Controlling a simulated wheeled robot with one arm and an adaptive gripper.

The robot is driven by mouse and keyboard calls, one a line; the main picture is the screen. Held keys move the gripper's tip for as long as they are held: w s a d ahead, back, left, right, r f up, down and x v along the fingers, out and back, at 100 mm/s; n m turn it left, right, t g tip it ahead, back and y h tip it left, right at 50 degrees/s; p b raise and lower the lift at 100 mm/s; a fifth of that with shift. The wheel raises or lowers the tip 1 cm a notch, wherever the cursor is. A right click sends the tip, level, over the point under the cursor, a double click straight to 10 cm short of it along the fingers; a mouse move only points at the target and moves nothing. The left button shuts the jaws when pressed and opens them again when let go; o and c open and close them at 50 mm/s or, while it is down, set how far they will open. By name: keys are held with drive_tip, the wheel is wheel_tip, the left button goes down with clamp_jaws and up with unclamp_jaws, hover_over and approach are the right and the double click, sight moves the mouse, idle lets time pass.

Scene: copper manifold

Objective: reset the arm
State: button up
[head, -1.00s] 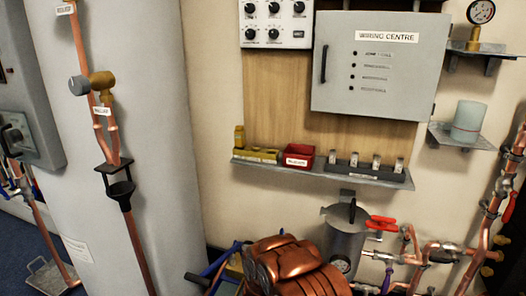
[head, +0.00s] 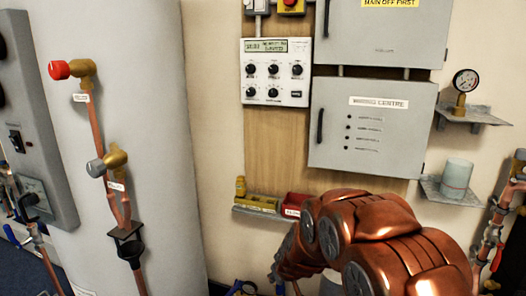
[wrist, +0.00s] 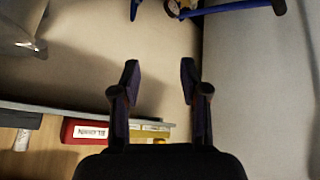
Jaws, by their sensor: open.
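My gripper (wrist: 160,85) shows in the wrist view with its two dark fingers apart and nothing between them. Beyond the fingers is a plain pale wall. In the head view my copper-coloured arm rises at the lower right and bends down to the left.
The wiring centre box (head: 372,128) is above my arm. A grey cylinder (head: 140,200) stands left. A wall shelf (head: 452,192) holds a pale cup (head: 456,175).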

drive_tip(key=s+d+r+m+g+p, duration=0.1)
drive_tip(key=s+d+r+g+p, duration=0.2)
drive_tip(key=s+r, duration=0.7)
drive_tip(key=s+d+r+m+g+h+p, duration=0.1)
drive_tip(key=s+d+r+p, duration=0.4)
drive_tip(key=s, duration=1.4)
drive_tip(key=s+d+r+m+g+p, duration=0.3)
drive_tip(key=s+r+p, duration=0.5)
drive_tip(key=s+r, duration=0.6)
drive_tip(key=shift+s+d+r+g, duration=0.3)
drive_tip(key=shift+d+r+g, duration=0.15)
drive_tip(key=shift+d+g, duration=0.45)
drive_tip(key=shift+d, duration=0.1)
